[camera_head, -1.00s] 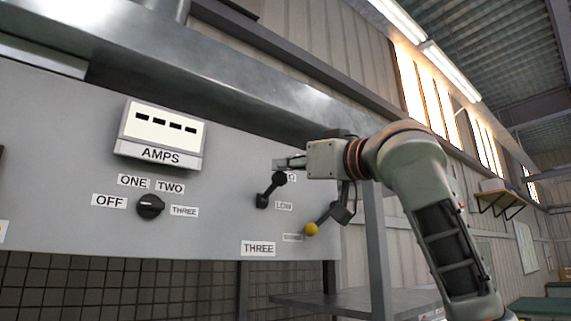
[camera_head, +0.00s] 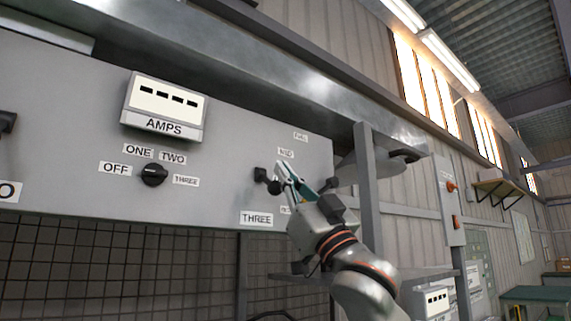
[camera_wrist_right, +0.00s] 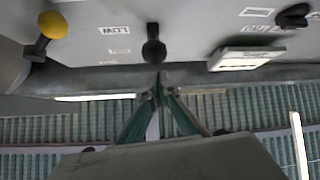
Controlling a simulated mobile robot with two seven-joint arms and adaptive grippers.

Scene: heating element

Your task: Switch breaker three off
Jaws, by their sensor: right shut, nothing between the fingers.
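The black lever (camera_head: 274,187) of breaker three sticks out from its pivot on the grey panel, above the THREE label (camera_head: 257,218), and points down and to the right. My right gripper (camera_head: 286,165) is shut and empty, its fingers pointing up beside the lever's knob. In the right wrist view the shut fingertips (camera_wrist_right: 158,82) lie in line with the black lever (camera_wrist_right: 153,46); I cannot tell whether they touch it. A yellow-knobbed lever (camera_wrist_right: 52,25) shows in the wrist view, hidden in the head view. My left gripper is not in view.
The AMPS meter (camera_head: 163,108) and a black selector knob (camera_head: 153,174) are on the panel left of the lever. A grey post (camera_head: 367,190) and a shelf stand just right of my gripper. Free air lies in front of the panel.

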